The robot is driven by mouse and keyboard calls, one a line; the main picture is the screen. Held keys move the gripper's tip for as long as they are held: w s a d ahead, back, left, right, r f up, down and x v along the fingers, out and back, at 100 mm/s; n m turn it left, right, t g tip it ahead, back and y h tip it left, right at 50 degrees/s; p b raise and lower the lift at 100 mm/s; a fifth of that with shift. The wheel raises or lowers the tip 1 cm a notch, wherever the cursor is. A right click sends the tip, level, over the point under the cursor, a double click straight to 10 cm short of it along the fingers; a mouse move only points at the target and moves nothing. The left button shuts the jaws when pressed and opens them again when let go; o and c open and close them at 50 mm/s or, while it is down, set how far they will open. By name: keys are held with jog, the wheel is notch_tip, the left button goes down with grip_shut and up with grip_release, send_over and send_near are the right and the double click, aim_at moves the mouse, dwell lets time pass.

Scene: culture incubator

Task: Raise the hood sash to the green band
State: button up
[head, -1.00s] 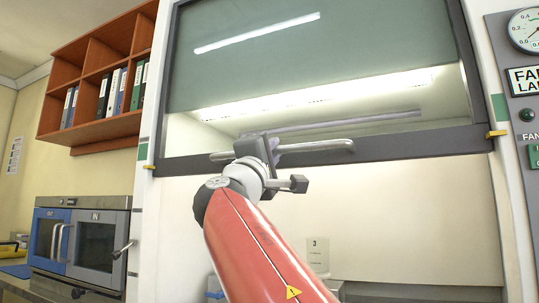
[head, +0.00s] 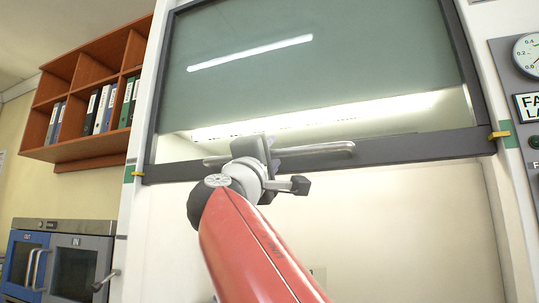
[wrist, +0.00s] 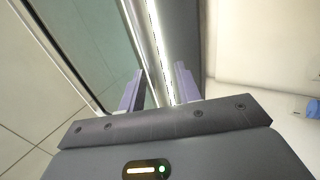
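The hood sash (head: 320,60) is a greenish glass pane in a dark frame, partly raised. Its bottom rail (head: 420,147) carries a silvery bar handle (head: 320,148). My gripper (head: 268,152) is at the handle, left of its middle. In the wrist view the fingers (wrist: 158,90) stand a little apart alongside the sash edge, and their contact with the bar is hard to see. Yellow pointers on the rail, left (head: 138,174) and right (head: 499,134), are level with the green bands on the posts, left (head: 129,174) and right (head: 511,134).
A gauge panel (head: 510,75) is on the right post. A wooden shelf with binders (head: 85,95) hangs at left above a blue-and-grey cabinet (head: 60,260). The space below the sash is open and pale.

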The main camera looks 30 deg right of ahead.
jog(key=b+v, duration=0.3)
jog(key=v, duration=0.5)
dwell(0.4)
